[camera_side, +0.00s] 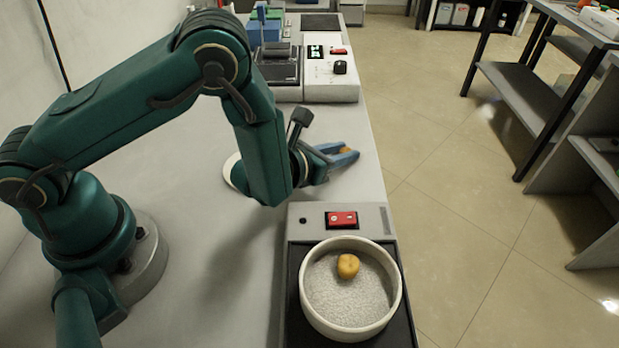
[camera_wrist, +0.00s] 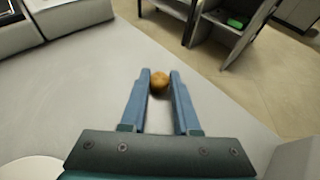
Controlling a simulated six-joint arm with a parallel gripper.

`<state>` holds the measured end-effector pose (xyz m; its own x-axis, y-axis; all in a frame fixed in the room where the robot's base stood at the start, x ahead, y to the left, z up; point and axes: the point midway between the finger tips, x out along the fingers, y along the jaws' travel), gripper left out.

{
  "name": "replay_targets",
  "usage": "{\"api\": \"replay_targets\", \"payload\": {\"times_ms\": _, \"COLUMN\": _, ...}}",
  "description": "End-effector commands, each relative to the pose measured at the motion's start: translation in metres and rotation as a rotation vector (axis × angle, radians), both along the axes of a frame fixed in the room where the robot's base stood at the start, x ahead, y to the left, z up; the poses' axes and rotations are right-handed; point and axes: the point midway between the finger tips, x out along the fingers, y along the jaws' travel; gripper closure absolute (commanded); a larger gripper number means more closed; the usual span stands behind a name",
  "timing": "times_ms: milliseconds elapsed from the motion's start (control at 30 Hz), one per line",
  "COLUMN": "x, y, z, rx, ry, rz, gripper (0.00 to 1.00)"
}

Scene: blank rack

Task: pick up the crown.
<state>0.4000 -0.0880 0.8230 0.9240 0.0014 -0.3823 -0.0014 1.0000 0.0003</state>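A small golden-brown crown (camera_wrist: 160,82) sits between the fingertips of my gripper (camera_wrist: 160,76) in the wrist view. The side view shows a bit of it (camera_side: 346,150) between the blue fingers of my gripper (camera_side: 343,157), low over the grey bench. The fingers are apart by about the crown's width. I cannot tell whether they press on it, or whether it rests on the bench. A second, yellow-orange crown-like piece (camera_side: 348,266) lies in a round white dish (camera_side: 391,318), apart from my gripper.
A white and grey device with a knob (camera_side: 330,88) stands behind my gripper.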

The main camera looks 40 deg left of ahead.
Motion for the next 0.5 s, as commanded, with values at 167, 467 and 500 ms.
{"api": "replay_targets", "payload": {"times_ms": 167, "x": -0.0002, "y": 0.0001, "z": 0.0000, "rx": 0.000, "ry": 0.001, "rz": 0.000, "gripper": 1.00}}
{"api": "replay_targets", "payload": {"times_ms": 467, "x": -0.0001, "y": 0.0001, "z": 0.0005, "rx": 0.000, "ry": 0.000, "rz": 0.000, "gripper": 1.00}}
{"api": "replay_targets", "payload": {"times_ms": 500, "x": -0.0001, "y": 0.0000, "z": 0.0011, "rx": 0.000, "ry": 0.000, "rz": 0.000, "gripper": 1.00}}
